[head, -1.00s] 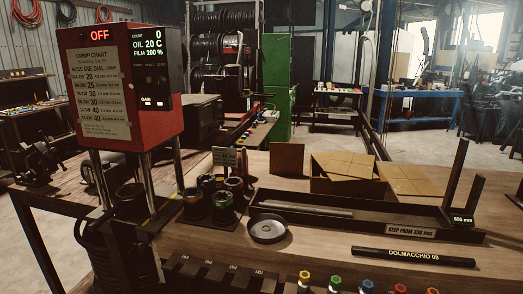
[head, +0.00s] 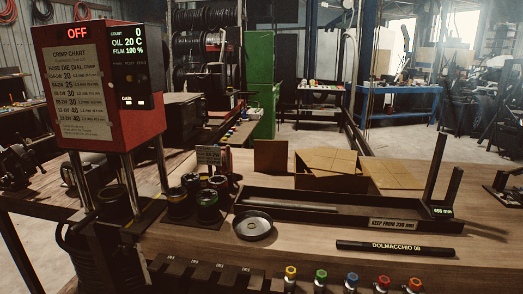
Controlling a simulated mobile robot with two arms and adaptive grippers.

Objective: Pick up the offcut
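A short black hose piece (head: 395,249) with the printing "DOLMACCHIO 08" lies flat on the wooden bench, in front of the long dark tray (head: 290,211). A thin grey rod-like piece (head: 291,206) lies inside that tray. No label marks either piece as the offcut, so I cannot tell for certain which it is. Neither of my grippers shows in the head view.
A red crimper (head: 88,95) reading OFF stands at left, with several dark dies (head: 207,206) beside it. A round metal dish (head: 254,225) sits before the tray. Coloured fittings (head: 352,279) line the front edge. An open cardboard box (head: 330,172) is behind.

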